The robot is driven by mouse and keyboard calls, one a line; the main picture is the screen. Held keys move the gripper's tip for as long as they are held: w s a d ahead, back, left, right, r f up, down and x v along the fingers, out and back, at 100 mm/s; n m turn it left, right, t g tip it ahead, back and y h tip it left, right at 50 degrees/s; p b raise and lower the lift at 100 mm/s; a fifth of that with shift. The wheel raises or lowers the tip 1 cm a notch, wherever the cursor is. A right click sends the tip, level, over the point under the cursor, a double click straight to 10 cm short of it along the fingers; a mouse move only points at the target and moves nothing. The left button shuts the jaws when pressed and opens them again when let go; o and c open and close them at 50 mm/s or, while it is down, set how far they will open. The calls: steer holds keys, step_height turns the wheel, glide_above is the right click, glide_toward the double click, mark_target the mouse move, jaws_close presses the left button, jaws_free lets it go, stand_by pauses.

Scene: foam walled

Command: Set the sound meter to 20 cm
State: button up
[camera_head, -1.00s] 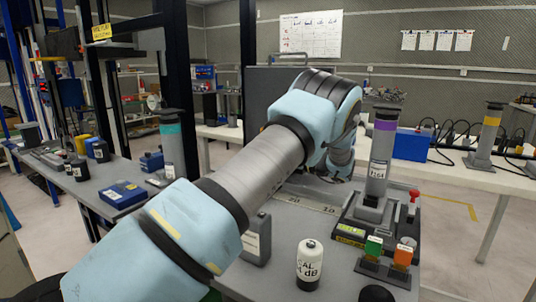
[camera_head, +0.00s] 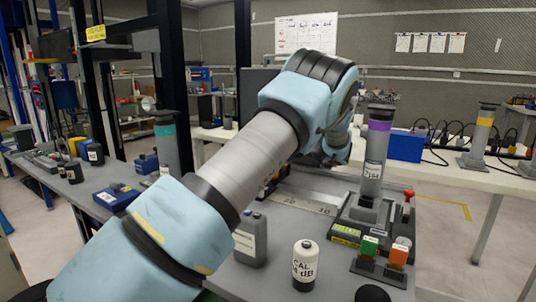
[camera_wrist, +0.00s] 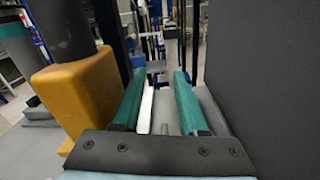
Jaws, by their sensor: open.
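In the wrist view my gripper (camera_wrist: 160,76) is open, with two green fingers and a gap between them. A narrow white strip (camera_wrist: 146,110) shows in the gap beside the left finger; I cannot tell what it belongs to. Just left of the fingers stands a yellow-orange block (camera_wrist: 85,95) with a dark grey cylinder above it. It may be the sound meter, but no dial or label shows. In the head view a scale strip (camera_head: 300,203) with a 20 mark lies on the bench. My arm hides my gripper and part of the bench there.
A dark grey panel (camera_wrist: 265,75) stands close on the right of my gripper. In the head view a purple-banded column (camera_head: 376,150) stands right of my arm.

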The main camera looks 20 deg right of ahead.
steer(key=shift+r, duration=2.2)
